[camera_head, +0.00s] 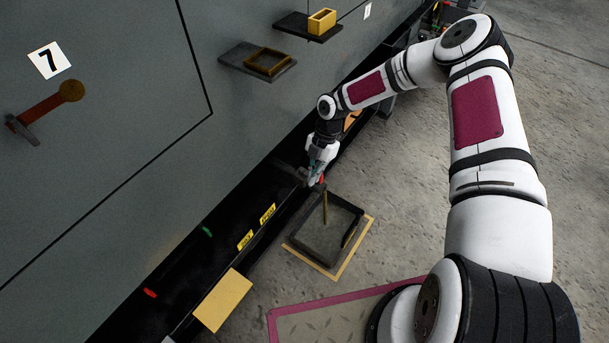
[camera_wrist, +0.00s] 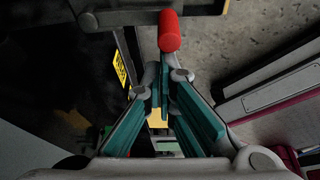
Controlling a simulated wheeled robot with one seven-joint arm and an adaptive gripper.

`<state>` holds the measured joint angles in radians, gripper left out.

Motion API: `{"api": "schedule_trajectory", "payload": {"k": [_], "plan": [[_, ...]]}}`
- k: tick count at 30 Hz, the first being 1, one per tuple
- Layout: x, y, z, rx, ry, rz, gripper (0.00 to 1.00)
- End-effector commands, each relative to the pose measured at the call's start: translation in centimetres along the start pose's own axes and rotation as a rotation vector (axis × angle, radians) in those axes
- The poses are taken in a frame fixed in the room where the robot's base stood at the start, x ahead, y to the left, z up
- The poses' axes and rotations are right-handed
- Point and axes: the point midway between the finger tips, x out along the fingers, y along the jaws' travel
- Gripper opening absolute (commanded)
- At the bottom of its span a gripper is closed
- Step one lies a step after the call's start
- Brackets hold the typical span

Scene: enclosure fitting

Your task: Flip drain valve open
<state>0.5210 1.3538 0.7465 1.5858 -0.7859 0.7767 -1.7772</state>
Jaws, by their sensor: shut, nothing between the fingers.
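The drain valve shows a red rounded handle end (camera_wrist: 169,32) at the top middle of the wrist view, on a grey metal lever. In the head view only a small red part (camera_head: 321,181) shows beside the fingers. My gripper (camera_head: 315,178) is low at the cabinet's base, above the floor tray. In the wrist view my gripper (camera_wrist: 165,84) has teal-padded fingers, shut and empty, with the tips just below the red handle. I cannot tell whether they touch it. The valve body is mostly hidden in the head view.
A dark square tray (camera_head: 300,247) with a yellow outline lies on the floor under the valve. A black ledge (camera_head: 185,262) with yellow labels (camera_head: 267,214) runs along the grey cabinet (camera_head: 130,130). Shelves (camera_head: 240,60) jut out above. Open concrete floor lies to the right.

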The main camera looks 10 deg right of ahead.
Motion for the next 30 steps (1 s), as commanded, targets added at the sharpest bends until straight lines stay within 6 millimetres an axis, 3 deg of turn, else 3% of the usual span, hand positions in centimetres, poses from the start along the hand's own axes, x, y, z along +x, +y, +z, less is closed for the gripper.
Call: {"api": "schedule_trajectory", "payload": {"k": [24,30], "plan": [[-0.38,-0.42,1.03,0.009,-0.005,0.003,0.00],[-0.16,-0.09,0.40,0.007,-0.005,0.002,0.00]]}}
